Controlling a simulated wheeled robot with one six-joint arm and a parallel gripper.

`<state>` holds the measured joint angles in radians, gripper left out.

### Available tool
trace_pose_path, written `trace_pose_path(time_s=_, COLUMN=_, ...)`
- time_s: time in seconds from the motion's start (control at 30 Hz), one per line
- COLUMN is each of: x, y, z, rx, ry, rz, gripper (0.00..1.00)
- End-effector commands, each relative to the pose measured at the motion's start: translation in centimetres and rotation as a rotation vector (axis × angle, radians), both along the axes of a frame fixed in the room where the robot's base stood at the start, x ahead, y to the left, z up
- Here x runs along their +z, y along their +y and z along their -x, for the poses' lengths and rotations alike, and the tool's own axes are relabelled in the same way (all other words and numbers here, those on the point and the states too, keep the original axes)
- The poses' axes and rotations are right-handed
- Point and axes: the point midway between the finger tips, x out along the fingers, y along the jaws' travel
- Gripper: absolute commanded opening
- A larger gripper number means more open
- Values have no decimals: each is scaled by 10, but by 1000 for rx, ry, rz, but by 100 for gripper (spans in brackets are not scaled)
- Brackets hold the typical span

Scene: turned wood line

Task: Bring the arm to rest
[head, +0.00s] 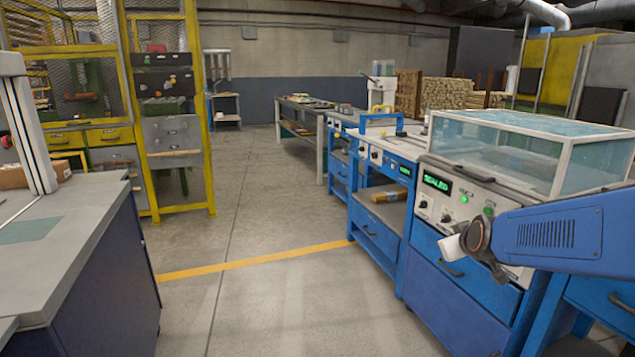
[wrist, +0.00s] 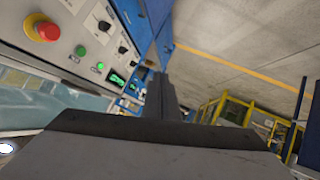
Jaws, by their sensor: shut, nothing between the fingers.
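My gripper (wrist: 160,82) shows in the wrist view as a dark, narrow shape pointing away from the camera, its fingers together with nothing between them. The dark grey gripper body fills the bottom of that view. The wrist view is tilted and shows a control panel (wrist: 75,35) close on the left, with a red emergency button (wrist: 47,31).
The machine carries a clear-walled chamber (head: 520,150) and a lit green display (head: 437,183). More blue benches run behind it. A grey-topped counter (head: 75,225) stands at left, with a yellow mesh frame (head: 205,130) beyond. The floor between, crossed by a yellow line (head: 250,262), is clear.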

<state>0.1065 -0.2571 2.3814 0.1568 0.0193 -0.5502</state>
Motion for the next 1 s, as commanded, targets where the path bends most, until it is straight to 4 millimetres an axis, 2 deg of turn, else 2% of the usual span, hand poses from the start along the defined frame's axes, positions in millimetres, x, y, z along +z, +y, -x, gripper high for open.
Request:
trace_pose_path(time_s=0.03, x=2, y=8, z=18, rx=2, ry=24, rz=-24, gripper=0)
trace_pose_path(time_s=0.3, x=-10, y=40, z=119, rx=-22, ry=209, rz=-150, gripper=0)
trace_pose_path(time_s=0.5, x=-23, y=53, z=200, rx=-72, ry=350, rz=-219, gripper=0)
trace_pose_path(time_s=0.7, x=-38, y=58, z=275, rx=-140, ry=476, rz=-263, gripper=0)
trace_pose_path(time_s=0.83, x=-45, y=58, z=307, rx=-177, ry=530, rz=-277, gripper=0)
trace_pose_path(time_s=1.0, x=-49, y=58, z=324, rx=-200, ry=560, rz=-284, gripper=0)
